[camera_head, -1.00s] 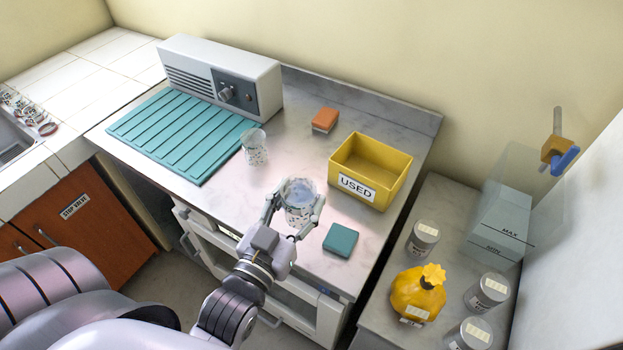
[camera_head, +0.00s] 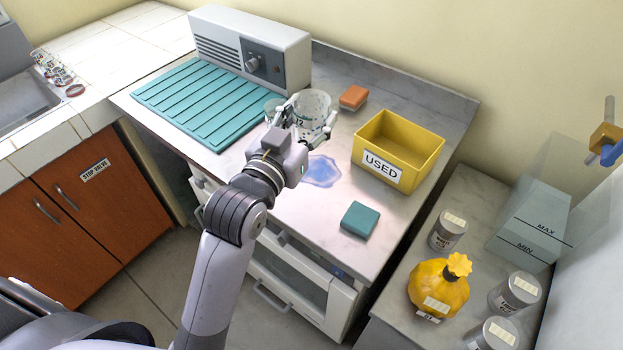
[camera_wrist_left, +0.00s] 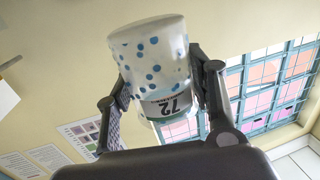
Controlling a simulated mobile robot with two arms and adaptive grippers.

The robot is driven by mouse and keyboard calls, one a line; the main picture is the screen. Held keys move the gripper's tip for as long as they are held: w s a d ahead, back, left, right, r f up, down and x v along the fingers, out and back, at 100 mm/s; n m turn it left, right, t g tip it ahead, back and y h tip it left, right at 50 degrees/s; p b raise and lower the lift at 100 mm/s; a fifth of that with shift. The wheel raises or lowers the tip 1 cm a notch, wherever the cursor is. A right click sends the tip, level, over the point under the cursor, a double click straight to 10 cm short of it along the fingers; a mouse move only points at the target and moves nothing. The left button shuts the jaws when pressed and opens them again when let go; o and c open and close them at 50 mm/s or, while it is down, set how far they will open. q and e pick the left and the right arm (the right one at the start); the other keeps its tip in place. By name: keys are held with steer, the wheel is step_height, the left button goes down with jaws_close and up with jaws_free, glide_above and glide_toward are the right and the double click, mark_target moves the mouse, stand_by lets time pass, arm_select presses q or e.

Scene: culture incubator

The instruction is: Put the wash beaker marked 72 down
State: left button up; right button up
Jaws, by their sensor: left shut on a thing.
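The clear wash beaker marked 72 (camera_head: 315,105) is gripped by my left gripper (camera_head: 304,124) over the back part of the counter, right of the teal ribbed mat. I cannot tell whether its base touches the counter. In the left wrist view, the beaker (camera_wrist_left: 152,60) with blue dots and a 72 label sits between both fingers (camera_wrist_left: 160,98). My right gripper is not in view.
A bluish puddle (camera_head: 322,172) lies on the counter (camera_head: 300,212). Around it are the teal mat (camera_head: 195,110), a grey-white device (camera_head: 240,50), an orange sponge (camera_head: 353,97), a yellow USED bin (camera_head: 398,150) and a teal sponge (camera_head: 360,219). Bare counter lies in front of the puddle.

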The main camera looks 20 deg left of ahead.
arm_select(q)
step_height(320, 180, down, 17)
steer(key=shift+r+b, duration=0.2)
steer(key=shift+b, duration=0.65)
steer(key=o, duration=1.3)
steer(key=shift+f, duration=0.1)
steer(key=shift+c, duration=0.2)
